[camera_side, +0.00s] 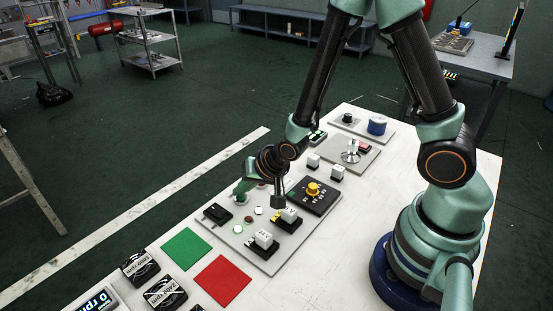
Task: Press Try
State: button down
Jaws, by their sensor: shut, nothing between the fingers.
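A grey control panel (283,250) lies on the white table with several controls. It bears two white rocker-like blocks on black bases, one nearer the front (264,239) and one behind it (289,214). Small round buttons, white (238,229) and reddish (248,219), sit on its left part. I cannot read any label, so I cannot tell which control is Try. My gripper (279,205) points down over the panel, shut and empty, close to the rear white block. I cannot tell whether its tip touches anything.
A black box with a yellow knob (313,189) stands just right of my gripper. A green square (187,248) and a red square (223,281) lie at the front left. More switch plates (347,154) lie towards the back of the table.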

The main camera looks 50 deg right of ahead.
jog(key=shift+r, duration=0.85)
jog(key=shift+r, duration=2.5)
notch_tip(320, 180, up, 10)
jog(key=n, duration=0.4)
send_over(243, 198)
jog(key=s+d, duration=0.4)
jog(key=s+d+r+n+g+h, duration=0.1)
jog(key=s+d+r+n, duration=0.1)
jog(key=s+r, duration=0.4)
jog(key=shift+s+d+n+g, duration=0.25)
jog(key=shift+s+n+g, duration=0.15)
jog(key=shift+s+n, duration=0.45)
